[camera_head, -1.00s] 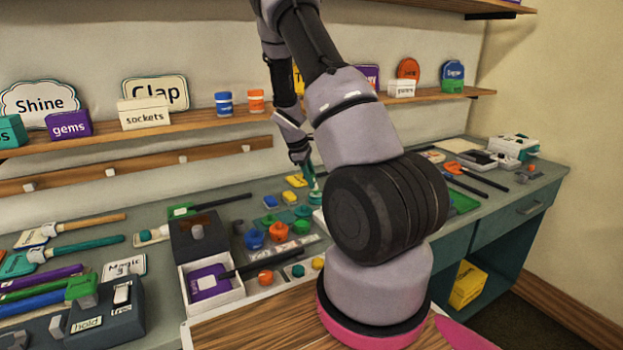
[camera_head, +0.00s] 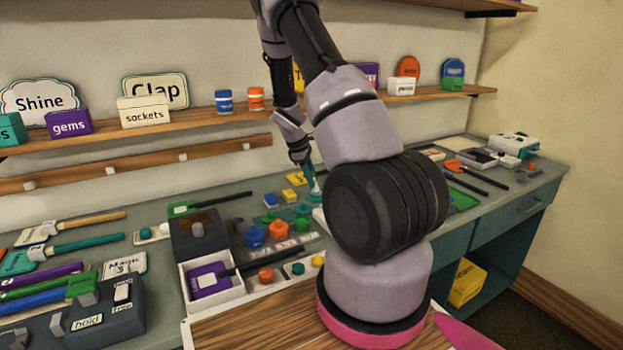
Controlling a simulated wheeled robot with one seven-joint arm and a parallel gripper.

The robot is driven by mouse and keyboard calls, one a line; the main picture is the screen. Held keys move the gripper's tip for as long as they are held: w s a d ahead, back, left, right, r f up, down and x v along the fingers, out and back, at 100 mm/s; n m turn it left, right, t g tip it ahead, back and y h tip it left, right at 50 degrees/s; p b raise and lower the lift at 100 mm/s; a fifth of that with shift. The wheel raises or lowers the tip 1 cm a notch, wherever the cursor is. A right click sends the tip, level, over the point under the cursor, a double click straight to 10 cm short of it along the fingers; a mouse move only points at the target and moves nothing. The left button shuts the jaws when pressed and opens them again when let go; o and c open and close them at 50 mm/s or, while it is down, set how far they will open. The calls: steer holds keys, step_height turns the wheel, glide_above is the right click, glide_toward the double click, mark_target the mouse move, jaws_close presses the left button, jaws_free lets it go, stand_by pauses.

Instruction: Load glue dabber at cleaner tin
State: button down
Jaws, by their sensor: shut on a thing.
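My gripper (camera_head: 306,166) is over the back middle of the grey-green bench, small and pointing down. It is shut on a slim teal thing (camera_head: 311,178), which may be the glue dabber. The lower end of this thing, pale and teal, is just left of my arm and close to the bench top; I cannot tell whether it touches anything. No tin labelled as cleaner can be made out, and my arm hides part of the bench behind it.
An open white box (camera_head: 212,285) is nearer. Brushes (camera_head: 82,245) crowd the left bench. A shelf (camera_head: 180,122) runs behind.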

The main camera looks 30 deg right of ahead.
stand_by(0.3)
steer(key=shift+r, duration=3.5)
